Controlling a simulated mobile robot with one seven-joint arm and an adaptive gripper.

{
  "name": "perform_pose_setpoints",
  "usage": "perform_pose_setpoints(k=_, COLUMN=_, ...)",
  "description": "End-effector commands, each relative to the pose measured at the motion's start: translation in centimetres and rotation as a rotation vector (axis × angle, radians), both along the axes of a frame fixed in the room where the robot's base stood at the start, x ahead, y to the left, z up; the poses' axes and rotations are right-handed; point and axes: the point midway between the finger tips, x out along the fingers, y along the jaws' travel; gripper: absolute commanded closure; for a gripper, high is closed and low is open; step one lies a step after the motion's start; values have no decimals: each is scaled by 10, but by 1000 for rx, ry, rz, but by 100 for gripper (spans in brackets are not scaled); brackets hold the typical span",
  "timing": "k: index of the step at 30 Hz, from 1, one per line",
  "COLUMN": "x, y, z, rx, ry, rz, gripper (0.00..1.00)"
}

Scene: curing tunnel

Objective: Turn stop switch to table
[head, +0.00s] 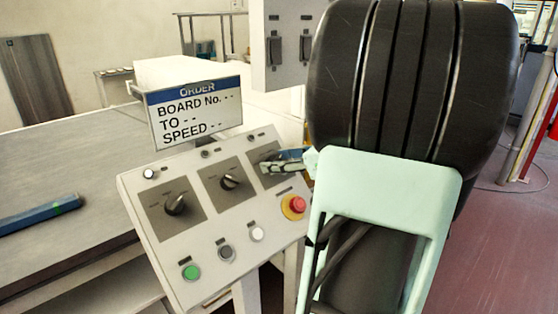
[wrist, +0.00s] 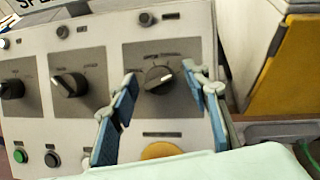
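A tilted grey control panel (head: 215,245) carries three dark rotary switches in a row: a left switch (head: 175,204), a middle switch (head: 230,181) and a right switch (wrist: 157,79). Their small labels are too blurred to read, so I cannot tell which is named stop. My gripper (wrist: 160,76) is open, with one blue-padded finger on each side of the right switch's knob. Both fingers look clear of the knob in the wrist view. In the head view, my gripper (head: 284,163) partly hides the right switch.
A sign (head: 195,112) reading ORDER, BOARD No., TO and SPEED, with dashes, stands above the panel. A red emergency button (head: 296,204) sits below the right switch. Green (head: 190,272), grey (head: 226,252) and white (head: 257,234) buttons line the lower panel. A grey table (head: 60,165) lies left.

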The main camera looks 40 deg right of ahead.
Motion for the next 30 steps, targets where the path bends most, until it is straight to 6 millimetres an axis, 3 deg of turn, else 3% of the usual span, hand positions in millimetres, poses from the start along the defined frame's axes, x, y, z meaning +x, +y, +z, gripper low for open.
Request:
perform_pose_setpoints(k=1, x=0, y=0, z=0, rx=0, ry=0, rz=0, gripper=64)
perform_pose_setpoints(k=10, x=0, y=0, z=0, rx=0, ry=0, rz=-1, gripper=97)
perform_pose_setpoints(k=20, x=0, y=-1, z=0, rx=-34, ry=-2, rz=32, gripper=97)
perform_pose_setpoints(k=30, x=1, y=-2, z=1, rx=-199, ry=-16, rz=199, gripper=97)
